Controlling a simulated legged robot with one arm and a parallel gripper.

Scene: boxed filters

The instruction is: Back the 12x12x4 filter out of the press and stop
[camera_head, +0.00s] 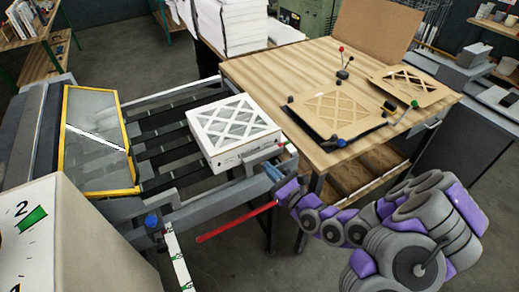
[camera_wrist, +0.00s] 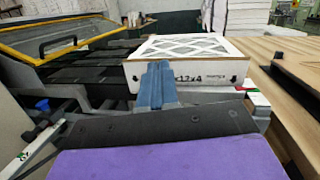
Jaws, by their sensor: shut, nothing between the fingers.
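The filter (camera_head: 231,132) is a white square box with a lattice top. It lies flat on black conveyor strips, at their right end next to the wooden table. In the wrist view the filter (camera_wrist: 210,75) shows a front face with print ending in "12x4", partly hidden by my fingers. The press (camera_head: 97,140), with a yellow-framed clear cover, stands left of the filter; its cover also shows in the wrist view (camera_wrist: 60,42). My gripper (camera_head: 272,172) is at the filter's near right side. Its blue fingers (camera_wrist: 155,82) are shut and empty; contact with the box is unclear.
A red bar (camera_head: 236,222) sticks out below my gripper. A rail with a blue knob (camera_head: 152,220) runs along the near side. The wooden table (camera_head: 270,72) at right holds cardboard lattice pieces (camera_head: 338,117). A dial box (camera_head: 60,240) blocks the lower left.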

